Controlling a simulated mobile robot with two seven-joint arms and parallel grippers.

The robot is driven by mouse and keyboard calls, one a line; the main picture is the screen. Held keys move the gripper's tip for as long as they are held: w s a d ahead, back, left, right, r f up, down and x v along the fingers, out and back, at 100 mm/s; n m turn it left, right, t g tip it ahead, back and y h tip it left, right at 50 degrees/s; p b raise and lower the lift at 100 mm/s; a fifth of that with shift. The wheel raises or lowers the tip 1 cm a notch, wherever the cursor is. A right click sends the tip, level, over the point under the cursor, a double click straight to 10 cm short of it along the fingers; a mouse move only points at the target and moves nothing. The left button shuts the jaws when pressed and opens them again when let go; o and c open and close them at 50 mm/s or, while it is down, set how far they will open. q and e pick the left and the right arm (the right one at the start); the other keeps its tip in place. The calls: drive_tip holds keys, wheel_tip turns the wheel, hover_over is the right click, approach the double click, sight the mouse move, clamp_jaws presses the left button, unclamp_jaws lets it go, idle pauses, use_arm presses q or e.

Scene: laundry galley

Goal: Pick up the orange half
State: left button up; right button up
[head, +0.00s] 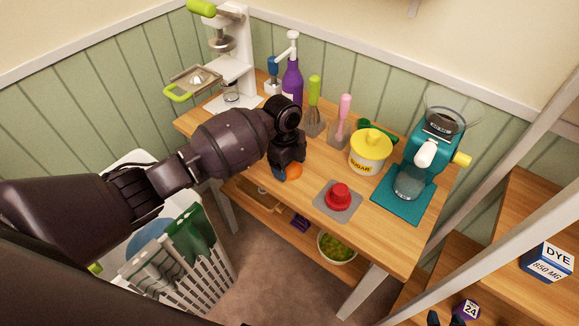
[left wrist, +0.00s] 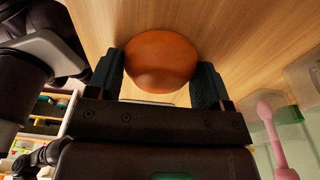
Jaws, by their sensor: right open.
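The orange half (head: 294,172) is at the front left edge of the wooden table in the head view. In the left wrist view the orange half (left wrist: 160,60) sits between the two dark fingers of my left gripper (left wrist: 160,78), which meet its sides. My left gripper (head: 287,170) points down at the table in the head view and partly hides the orange half. I cannot tell whether the orange half is clear of the tabletop. My right gripper (head: 445,318) shows only its dark fingertips at the bottom edge, apart and open, near a purple item marked 24 (head: 466,311).
On the table stand a red object on a grey mat (head: 338,197), a sugar pot (head: 370,150), a teal machine (head: 430,150), whisks (head: 314,105), a purple bottle (head: 292,82) and a white press (head: 235,55). A laundry basket (head: 185,255) stands left. A dye box (head: 547,263) is right.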

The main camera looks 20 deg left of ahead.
use_arm(q)
drive_tip(key=shift+c, duration=0.7)
use_arm(e)
drive_tip(key=shift+s+f, duration=0.2)
drive_tip(key=shift+s, duration=0.1)
use_arm(q)
drive_tip(key=shift+r, duration=0.2)
drive_tip(key=shift+r, duration=0.3)
wheel_tip(320, 180, up, 19)
drive_tip(key=p, duration=0.2)
drive_tip(key=shift+p, duration=0.4)
use_arm(e)
drive_tip(key=r, duration=0.3)
drive_tip(key=shift+w+r, duration=0.15)
drive_tip(key=shift+w, duration=0.1)
drive_tip(key=shift+w, duration=0.2)
